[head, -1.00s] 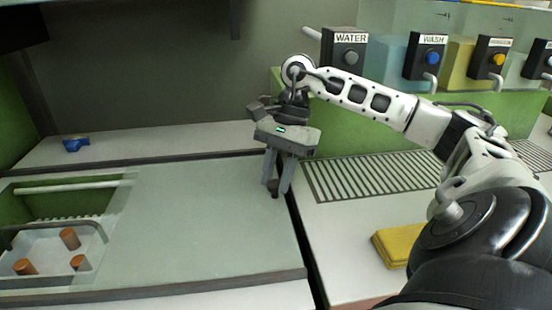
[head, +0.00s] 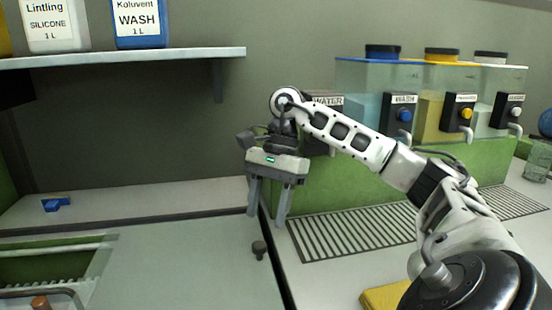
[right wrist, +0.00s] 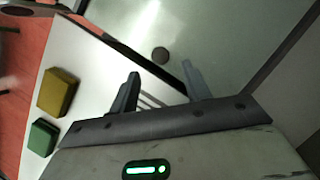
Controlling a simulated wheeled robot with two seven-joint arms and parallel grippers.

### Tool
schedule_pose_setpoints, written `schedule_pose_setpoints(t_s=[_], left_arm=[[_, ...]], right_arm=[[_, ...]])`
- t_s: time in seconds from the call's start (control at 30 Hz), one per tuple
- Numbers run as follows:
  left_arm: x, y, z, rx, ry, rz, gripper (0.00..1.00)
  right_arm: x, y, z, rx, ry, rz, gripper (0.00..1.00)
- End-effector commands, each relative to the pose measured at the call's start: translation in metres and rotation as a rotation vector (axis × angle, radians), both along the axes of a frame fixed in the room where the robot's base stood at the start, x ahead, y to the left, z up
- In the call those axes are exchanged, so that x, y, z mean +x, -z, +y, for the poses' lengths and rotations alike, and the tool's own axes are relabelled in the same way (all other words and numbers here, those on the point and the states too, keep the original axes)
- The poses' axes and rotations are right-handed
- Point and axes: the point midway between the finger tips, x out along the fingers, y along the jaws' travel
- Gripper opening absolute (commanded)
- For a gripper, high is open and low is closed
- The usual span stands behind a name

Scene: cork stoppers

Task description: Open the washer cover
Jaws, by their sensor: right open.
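The washer cover (head: 165,270) is a flat pale grey-green panel in the bench at the left, with a small dark round knob (head: 259,250) near its right edge. The cover (right wrist: 195,25) and its knob (right wrist: 160,56) also show in the right wrist view. My right gripper (head: 266,218) is open and empty, pointing down above the knob and apart from it. In the right wrist view its spread fingers (right wrist: 160,70) frame the knob from below. My left gripper is not in view.
An open green well (head: 50,265) with a brown cork (head: 40,302) lies left of the cover. A blue item (head: 56,204) sits on the back ledge. Dispensers (head: 430,100) stand behind a drain grate (head: 350,230). A yellow sponge (head: 384,296) lies at the front right.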

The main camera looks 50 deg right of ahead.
Motion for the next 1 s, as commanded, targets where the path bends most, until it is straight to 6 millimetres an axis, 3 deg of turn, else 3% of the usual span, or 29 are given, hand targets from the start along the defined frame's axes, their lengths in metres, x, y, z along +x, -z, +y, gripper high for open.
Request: schedule_pose_setpoints(t_s=[0.03, 0.2, 0.23, 0.4, 1.0], left_arm=[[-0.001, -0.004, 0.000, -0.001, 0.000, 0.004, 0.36], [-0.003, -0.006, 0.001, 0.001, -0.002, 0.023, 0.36], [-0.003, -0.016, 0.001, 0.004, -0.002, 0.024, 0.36], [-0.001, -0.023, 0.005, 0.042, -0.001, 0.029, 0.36], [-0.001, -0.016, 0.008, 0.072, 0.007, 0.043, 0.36]], right_arm=[[0.002, -0.017, -0.005, 0.003, 0.002, -0.008, 0.48], [0.003, -0.055, -0.020, 0.003, 0.002, -0.007, 0.48], [0.003, -0.066, -0.023, -0.001, 0.002, -0.003, 0.48], [0.003, -0.088, -0.034, -0.001, 0.001, -0.003, 0.48], [0.004, -0.094, -0.039, 0.000, 0.000, -0.001, 0.48]])
